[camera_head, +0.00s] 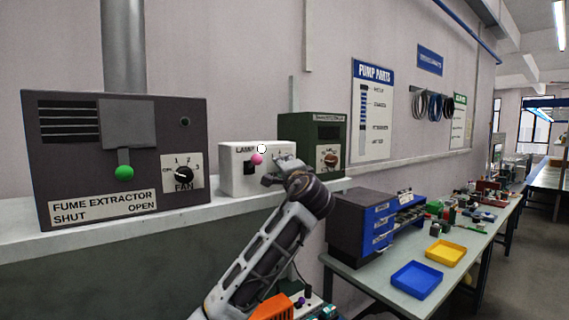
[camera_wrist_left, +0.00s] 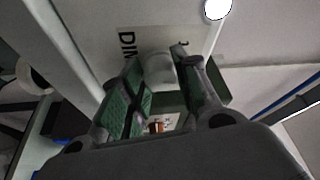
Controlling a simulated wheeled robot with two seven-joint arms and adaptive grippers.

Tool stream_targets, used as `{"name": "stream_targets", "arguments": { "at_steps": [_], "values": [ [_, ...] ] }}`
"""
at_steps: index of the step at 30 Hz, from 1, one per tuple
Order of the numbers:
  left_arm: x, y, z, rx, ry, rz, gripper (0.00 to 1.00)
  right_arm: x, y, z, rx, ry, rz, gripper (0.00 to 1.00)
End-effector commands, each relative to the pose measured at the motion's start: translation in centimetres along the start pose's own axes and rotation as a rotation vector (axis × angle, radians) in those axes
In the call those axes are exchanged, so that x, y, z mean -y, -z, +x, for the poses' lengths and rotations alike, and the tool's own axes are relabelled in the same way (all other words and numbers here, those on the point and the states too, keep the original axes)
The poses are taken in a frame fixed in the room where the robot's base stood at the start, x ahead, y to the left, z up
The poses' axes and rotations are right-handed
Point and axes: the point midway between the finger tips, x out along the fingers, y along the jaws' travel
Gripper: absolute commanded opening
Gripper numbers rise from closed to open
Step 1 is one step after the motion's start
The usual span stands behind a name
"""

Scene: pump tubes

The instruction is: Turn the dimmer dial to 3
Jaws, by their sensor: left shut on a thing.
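The white lamp box (camera_head: 235,180) stands on the ledge, with a "LAMP" label and a pink knob (camera_head: 257,159) on its front. My left gripper (camera_head: 277,168) is at the right part of this box and hides the dimmer dial in the head view. In the left wrist view, the pale dimmer dial (camera_wrist_left: 160,70) sits between the two green-padded fingers of my left gripper (camera_wrist_left: 160,62), which is shut on it. A partly covered "DIM" label (camera_wrist_left: 127,44) shows beside it. The dial's setting cannot be read. My right gripper is not in view.
A fume extractor (camera_head: 120,145) with a green knob and a fan dial stands left of the lamp box. A dark green box (camera_head: 312,130) with another dial stands close on the right. A bench (camera_head: 365,275) with blue drawers and trays is lower right.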

Motion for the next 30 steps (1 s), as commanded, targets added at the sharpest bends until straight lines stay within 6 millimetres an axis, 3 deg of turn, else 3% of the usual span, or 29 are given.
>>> {"name": "stream_targets", "arguments": {
  "at_steps": [9, 21, 30],
  "values": [
    [0.3, 0.1, 0.0, 0.0, -0.088, 0.206, 0.07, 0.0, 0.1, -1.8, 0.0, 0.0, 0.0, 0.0],
    [0.4, 0.1, 0.1, -0.001, -0.172, 0.411, 0.07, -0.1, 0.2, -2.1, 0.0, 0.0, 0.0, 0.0],
    [0.3, 0.1, 0.1, 0.0, -0.193, 0.462, 0.07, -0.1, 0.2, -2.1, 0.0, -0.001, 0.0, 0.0]
  ]
}}
